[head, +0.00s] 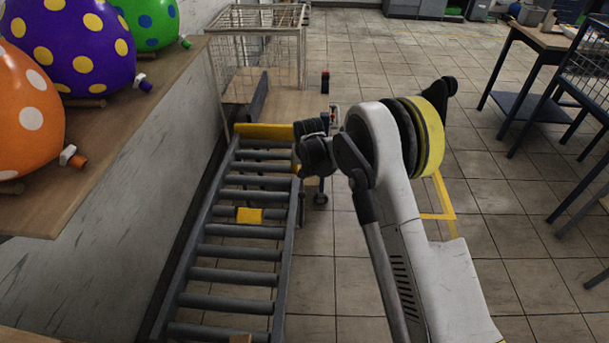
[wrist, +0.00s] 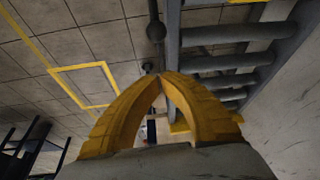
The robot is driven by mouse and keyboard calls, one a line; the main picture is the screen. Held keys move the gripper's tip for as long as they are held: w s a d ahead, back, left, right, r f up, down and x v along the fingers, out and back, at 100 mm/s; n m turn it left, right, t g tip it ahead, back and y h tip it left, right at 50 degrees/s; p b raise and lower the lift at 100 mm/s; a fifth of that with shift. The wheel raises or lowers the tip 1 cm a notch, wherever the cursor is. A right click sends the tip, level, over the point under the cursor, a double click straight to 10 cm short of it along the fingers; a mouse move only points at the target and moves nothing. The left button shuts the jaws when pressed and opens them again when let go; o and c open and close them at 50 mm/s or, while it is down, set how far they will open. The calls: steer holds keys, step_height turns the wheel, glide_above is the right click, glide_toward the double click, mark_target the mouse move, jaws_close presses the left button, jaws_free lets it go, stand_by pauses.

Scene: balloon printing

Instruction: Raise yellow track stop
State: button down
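The yellow track stop (head: 262,131) is a flat yellow bar across the far end of the roller track (head: 207,220) in the head view. Its right end is hidden behind my dark wrist. In the wrist view a yellow piece, apparently the stop (wrist: 180,127), shows partly behind my fingers. My gripper (head: 297,168) points down near the track's right rail, just on the near side of the stop; only a bit of yellow finger shows there. In the wrist view the yellow fingertips of my gripper (wrist: 160,76) meet, with nothing visible between them. I cannot tell if they touch anything.
A yellow block (head: 249,215) lies on the rollers. A wooden shelf (head: 120,110) with spotted balloons is on the left, and a wire cage (head: 258,45) stands beyond the track. A dark rounded knob (wrist: 156,31) is near the rail. Tiled floor to the right is mostly clear.

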steer(key=b+x, duration=0.3)
steer(key=x, duration=0.5)
steer(key=s, duration=0.1)
steer(key=s+r, duration=0.1)
steer(key=s+b, duration=0.1)
steer(key=s, duration=0.1)
steer(key=shift+d+r, duration=0.15)
steer(key=shift+r, duration=0.2)
